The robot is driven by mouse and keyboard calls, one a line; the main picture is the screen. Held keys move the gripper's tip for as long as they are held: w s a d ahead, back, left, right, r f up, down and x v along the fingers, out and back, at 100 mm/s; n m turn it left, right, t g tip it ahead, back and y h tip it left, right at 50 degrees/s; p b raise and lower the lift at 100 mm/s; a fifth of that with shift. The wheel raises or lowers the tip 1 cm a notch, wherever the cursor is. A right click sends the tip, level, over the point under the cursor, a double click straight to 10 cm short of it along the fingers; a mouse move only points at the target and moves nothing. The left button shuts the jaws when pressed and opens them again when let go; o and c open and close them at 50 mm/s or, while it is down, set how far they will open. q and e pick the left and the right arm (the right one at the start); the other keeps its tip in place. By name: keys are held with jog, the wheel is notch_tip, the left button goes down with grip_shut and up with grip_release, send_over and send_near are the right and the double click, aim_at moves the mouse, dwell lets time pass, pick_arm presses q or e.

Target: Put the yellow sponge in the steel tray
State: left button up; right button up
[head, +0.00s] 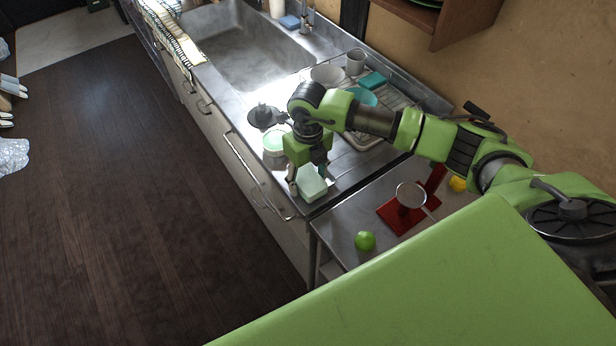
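My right gripper (308,172) hangs fingers down over the near end of the steel counter. Its dark fingers are spread apart beside a pale green, box-shaped thing (313,184). I cannot tell whether they grip it or only stand around it. I cannot make out a yellow sponge for certain. No separate steel tray can be told for certain either; my arm hides part of the counter. My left gripper is not in view.
A pale green tub (275,142) stands left of the gripper. A dish rack (366,138) lies behind my arm. A sink (238,50) is farther back. The side table holds a green fruit (365,241), a red stand (390,216) and a yellow fruit-like thing (457,184).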

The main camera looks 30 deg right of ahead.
aim_at(308, 179)
jog(key=shift+r, duration=0.1)
jog(key=shift+r, duration=0.2)
jog(key=shift+r+p, duration=0.45)
jog(key=shift+p, duration=0.25)
notch_tip(308, 179, up, 12)
jog(key=b, duration=0.3)
jog(key=shift+b, duration=0.35)
jog(key=shift+f, duration=0.2)
